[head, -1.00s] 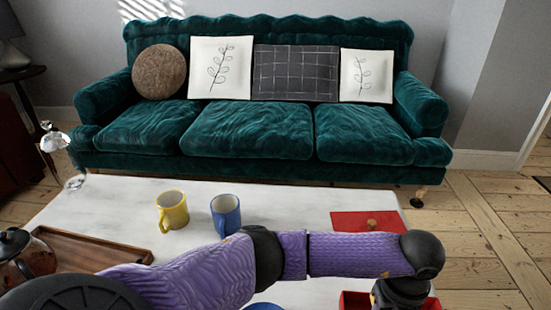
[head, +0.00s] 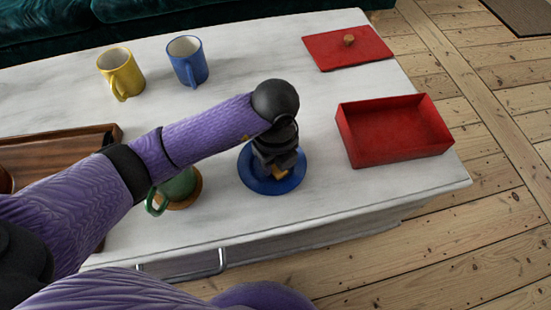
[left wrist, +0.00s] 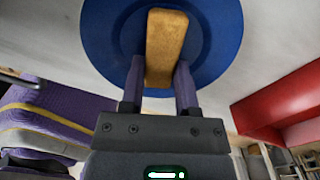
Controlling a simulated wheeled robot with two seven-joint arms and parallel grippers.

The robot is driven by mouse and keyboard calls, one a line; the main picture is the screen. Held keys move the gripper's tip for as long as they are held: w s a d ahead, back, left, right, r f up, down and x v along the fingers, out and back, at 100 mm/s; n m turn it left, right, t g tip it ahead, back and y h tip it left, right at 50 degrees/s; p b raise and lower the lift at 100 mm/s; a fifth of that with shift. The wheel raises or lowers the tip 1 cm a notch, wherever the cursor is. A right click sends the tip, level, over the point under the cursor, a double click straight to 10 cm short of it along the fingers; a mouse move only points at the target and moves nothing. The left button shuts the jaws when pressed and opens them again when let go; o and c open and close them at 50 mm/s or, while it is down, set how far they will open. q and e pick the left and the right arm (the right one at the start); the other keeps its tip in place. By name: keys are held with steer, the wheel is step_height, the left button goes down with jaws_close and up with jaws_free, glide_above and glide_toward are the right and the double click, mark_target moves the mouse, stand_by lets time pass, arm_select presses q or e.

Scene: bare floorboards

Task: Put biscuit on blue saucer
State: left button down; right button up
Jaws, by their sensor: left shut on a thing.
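The biscuit (left wrist: 165,45) is a golden-brown bar between the fingers of my left gripper (left wrist: 160,85) in the left wrist view. My left gripper also shows in the head view (head: 277,172), shut on the biscuit (head: 281,173), which is mostly hidden there. The blue saucer (head: 256,184) is on the white table directly under the gripper; it fills the back of the left wrist view (left wrist: 105,35). The biscuit is over the saucer; I cannot tell whether it touches it. My right gripper is not in view.
An open, empty red box (head: 400,129) stands right of the saucer, its red lid (head: 335,53) behind. A green mug (head: 178,186) stands on a brown coaster left of the saucer. Yellow (head: 121,72) and blue (head: 188,61) mugs and a wooden tray (head: 45,148) are on the table (head: 260,45).

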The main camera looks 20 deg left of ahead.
arm_select(q)
steer(key=shift+f, duration=0.25)
steer(key=shift+r, duration=0.15)
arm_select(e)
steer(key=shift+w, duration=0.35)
arm_select(q)
steer(key=shift+f, duration=0.2)
steer(key=shift+c, duration=1.8)
jaws_free()
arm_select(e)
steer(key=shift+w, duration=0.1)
